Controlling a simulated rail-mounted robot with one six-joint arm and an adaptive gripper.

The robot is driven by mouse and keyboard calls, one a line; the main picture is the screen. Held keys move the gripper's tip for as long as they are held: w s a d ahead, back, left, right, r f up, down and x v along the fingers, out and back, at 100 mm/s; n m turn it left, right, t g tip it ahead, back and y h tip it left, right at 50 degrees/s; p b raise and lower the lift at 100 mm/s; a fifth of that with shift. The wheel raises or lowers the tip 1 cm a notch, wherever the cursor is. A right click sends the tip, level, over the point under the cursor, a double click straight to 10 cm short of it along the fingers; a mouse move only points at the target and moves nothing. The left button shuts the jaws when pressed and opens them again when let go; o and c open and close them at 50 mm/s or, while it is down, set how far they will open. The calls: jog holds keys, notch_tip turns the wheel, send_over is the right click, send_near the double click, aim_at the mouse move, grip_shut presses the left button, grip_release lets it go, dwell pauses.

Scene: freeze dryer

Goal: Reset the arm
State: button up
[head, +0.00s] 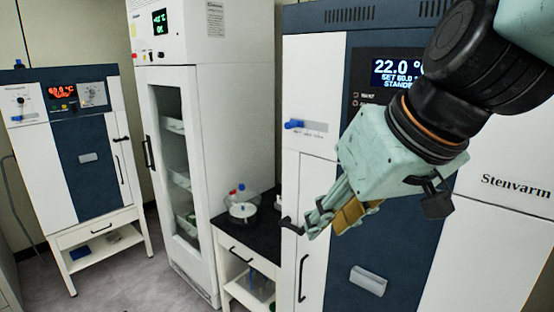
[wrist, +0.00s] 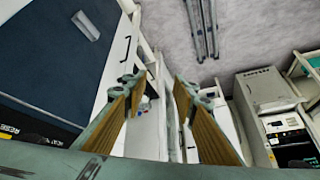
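My arm comes in from the upper right in the head view. My gripper (head: 327,222) hangs in front of the large white and dark blue machine (head: 495,245) marked "Stenvarm", pointing down and left. In the wrist view, the tan-padded fingers of my gripper (wrist: 158,88) stand apart with a clear gap and nothing between them. In the head view the fingers overlap a black door handle of the machine; whether they touch it I cannot tell.
A tall white glass-door cabinet (head: 210,95) stands mid-left, a smaller oven (head: 85,150) on a stand at far left. A black counter (head: 262,232) holds a round white device (head: 243,211) and capped bottles. Grey floor (head: 130,275) is free between them. A beige instrument (wrist: 262,88) shows in the wrist view.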

jog(key=s+d+f+m+g+h+b, duration=0.1)
jog(key=s+d+f, duration=0.3)
jog(key=s, duration=0.5)
jog(key=s+d+f+m+h+b, duration=0.2)
jog(key=s+d+f+m+b, duration=0.1)
jog(key=s+d, duration=0.5)
jog(key=shift+s+f+g, duration=0.4)
jog(key=shift+s+f, duration=0.4)
